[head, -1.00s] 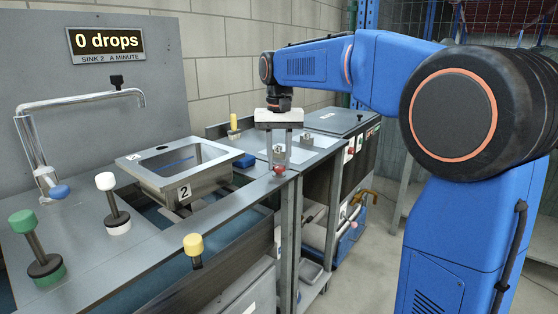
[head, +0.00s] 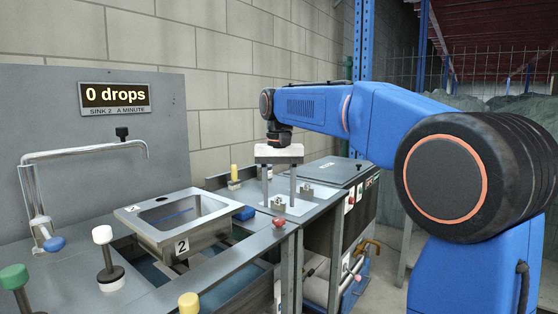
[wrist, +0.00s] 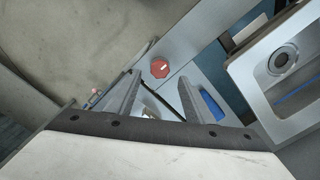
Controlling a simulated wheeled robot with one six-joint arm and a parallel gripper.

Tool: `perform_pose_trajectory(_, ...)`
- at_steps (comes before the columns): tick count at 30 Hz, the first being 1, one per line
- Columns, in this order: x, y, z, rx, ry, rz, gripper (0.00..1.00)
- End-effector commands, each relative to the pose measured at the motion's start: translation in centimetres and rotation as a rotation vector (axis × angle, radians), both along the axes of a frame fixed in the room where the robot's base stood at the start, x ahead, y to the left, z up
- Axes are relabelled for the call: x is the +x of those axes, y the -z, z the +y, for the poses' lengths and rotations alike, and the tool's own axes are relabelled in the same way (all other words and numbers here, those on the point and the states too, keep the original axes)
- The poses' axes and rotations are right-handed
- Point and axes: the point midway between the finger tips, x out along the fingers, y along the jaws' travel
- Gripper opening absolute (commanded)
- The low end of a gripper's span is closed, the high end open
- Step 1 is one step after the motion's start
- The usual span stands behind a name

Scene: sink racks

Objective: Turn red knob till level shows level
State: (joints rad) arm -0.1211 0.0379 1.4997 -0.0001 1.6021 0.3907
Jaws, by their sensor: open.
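The small red knob (head: 279,222) sits on the near edge of the steel counter, right of sink 2. In the wrist view the red knob (wrist: 160,68) is an octagon with a short white mark, just beyond the fingertips. My gripper (head: 279,203) is open and empty, fingers pointing down over the counter near the knob. In the wrist view my gripper (wrist: 159,80) has its fingertips spread to either side below the knob, not seen touching it. I cannot make out a level reading in these frames.
White (head: 103,235) and green (head: 14,278) knobs stand on posts at the left. The tap (head: 85,152) stands below a display (head: 114,97) reading 0 drops. Air around the red knob looks free.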

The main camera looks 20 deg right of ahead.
Motion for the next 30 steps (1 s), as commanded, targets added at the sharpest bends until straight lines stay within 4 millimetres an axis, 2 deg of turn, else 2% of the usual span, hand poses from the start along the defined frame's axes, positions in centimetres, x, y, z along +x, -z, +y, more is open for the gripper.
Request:
perform_pose_trajectory(3, 0.1, -2.5, 0.0, 0.000, 0.000, -0.002, 0.48)
perform_pose_trajectory(15, 0.0, -10.0, 0.0, 0.000, 0.000, -0.003, 0.48)
perform_pose_trajectory(22, 0.0, -12.2, 0.0, 0.000, 0.000, -0.001, 0.48)
perform_pose_trajectory(30, 0.0, -12.6, 0.0, 0.000, 0.000, -0.001, 0.48)
